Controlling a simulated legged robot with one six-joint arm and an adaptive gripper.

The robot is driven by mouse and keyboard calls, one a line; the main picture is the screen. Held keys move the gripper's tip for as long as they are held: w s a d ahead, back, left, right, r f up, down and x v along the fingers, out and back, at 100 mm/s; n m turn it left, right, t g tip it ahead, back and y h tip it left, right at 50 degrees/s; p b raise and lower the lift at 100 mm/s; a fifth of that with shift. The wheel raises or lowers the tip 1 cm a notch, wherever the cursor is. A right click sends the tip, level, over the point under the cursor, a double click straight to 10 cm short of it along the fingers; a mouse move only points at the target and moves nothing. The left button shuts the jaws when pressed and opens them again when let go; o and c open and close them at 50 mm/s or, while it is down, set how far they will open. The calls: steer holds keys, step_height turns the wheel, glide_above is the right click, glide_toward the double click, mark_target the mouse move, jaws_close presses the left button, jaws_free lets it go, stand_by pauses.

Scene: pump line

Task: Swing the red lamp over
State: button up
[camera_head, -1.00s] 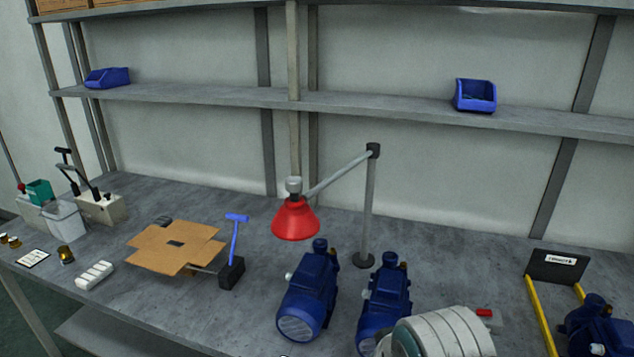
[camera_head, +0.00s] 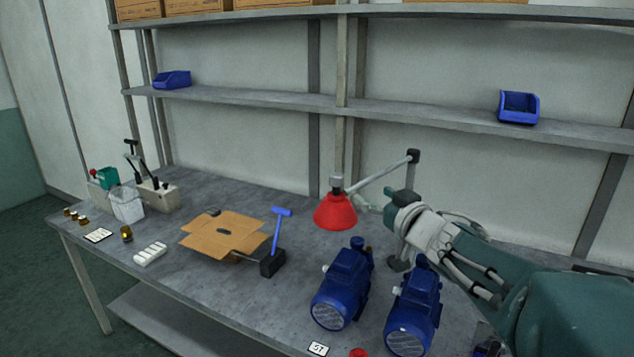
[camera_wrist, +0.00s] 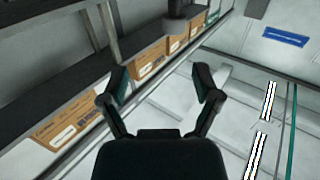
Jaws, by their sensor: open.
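The red lamp (camera_head: 335,212) hangs over the bench, left of its upright post, on a grey swing arm (camera_head: 378,173). The post's top joint is black. In the head view my arm comes in from the right and crosses in front of the post, partly hiding it; its front end is close to the right of the red shade. I cannot tell there whether it touches the lamp. In the wrist view my gripper (camera_wrist: 162,84) is open, its two fingers wide apart with nothing between them. The red shade does not show in that view.
Two blue pumps (camera_head: 343,287) stand below the lamp. An open cardboard box (camera_head: 222,235) and a black block with a blue T-handle (camera_head: 273,262) lie to the left. A shelf (camera_head: 230,98) with blue bins runs behind. The wrist view shows cartons (camera_wrist: 150,62) high up.

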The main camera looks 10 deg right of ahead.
mark_target(341, 181)
steer(key=shift+n+y, duration=0.4)
steer(key=shift+y, duration=0.5)
steer(key=x, duration=0.7)
steer(key=a+x, duration=0.1)
steer(key=x, duration=0.3)
steer(key=shift+s+f, duration=0.1)
steer(key=shift+f, duration=0.25)
jaws_close()
